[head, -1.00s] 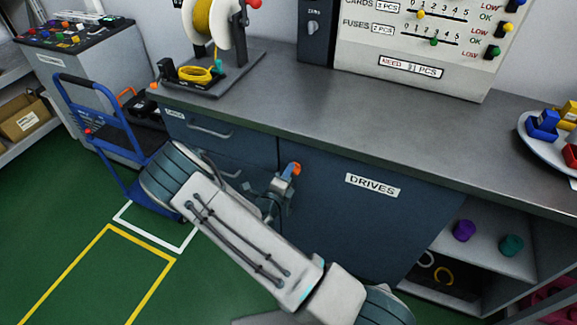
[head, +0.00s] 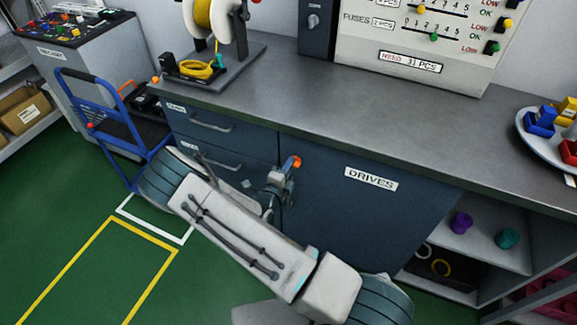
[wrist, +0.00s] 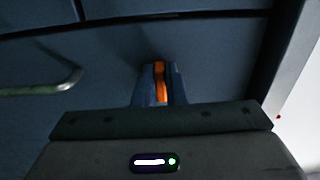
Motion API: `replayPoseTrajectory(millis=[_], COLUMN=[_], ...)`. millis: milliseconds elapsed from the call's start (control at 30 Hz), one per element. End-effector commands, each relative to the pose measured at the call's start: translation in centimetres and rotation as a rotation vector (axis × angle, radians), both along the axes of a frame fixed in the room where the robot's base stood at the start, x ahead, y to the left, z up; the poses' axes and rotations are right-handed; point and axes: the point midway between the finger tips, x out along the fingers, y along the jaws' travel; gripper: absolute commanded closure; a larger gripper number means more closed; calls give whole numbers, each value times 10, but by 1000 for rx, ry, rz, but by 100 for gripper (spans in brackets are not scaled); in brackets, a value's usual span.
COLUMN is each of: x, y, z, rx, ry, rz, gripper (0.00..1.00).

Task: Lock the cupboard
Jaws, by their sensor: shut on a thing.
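The cupboard is the dark blue door (head: 365,225) with a white "DRIVES" label, under the grey worktop. It looks closed, flush with the drawers to its left. My gripper (head: 289,168) is at the door's upper left corner, its fingers pointing at the door. An orange piece (head: 297,160), likely a key's head, shows at the fingertips. In the wrist view, my gripper (wrist: 160,85) is shut on this upright orange piece (wrist: 160,82). Any lock behind it is hidden, and I cannot tell whether the piece sits in one.
Two drawers with bar handles (head: 212,125) are left of the door. An open shelf with a purple knob (head: 461,222) and a teal knob (head: 507,238) is to the right. A blue trolley (head: 108,125) stands at the left. The green floor (head: 60,220) in front is clear.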

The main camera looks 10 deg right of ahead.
Motion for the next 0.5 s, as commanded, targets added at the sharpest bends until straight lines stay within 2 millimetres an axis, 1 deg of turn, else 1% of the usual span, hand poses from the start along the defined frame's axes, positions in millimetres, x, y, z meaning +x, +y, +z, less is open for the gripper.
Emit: replayPoseTrajectory(millis=[33,100,367,500], x=[1,1,0,-7], y=[0,0,0,6], z=[1,1,0,0], rx=[-2,-2,-1,1], ry=[-2,-2,-1,0], rz=[2,2,1,2], gripper=[84,67,67,67])
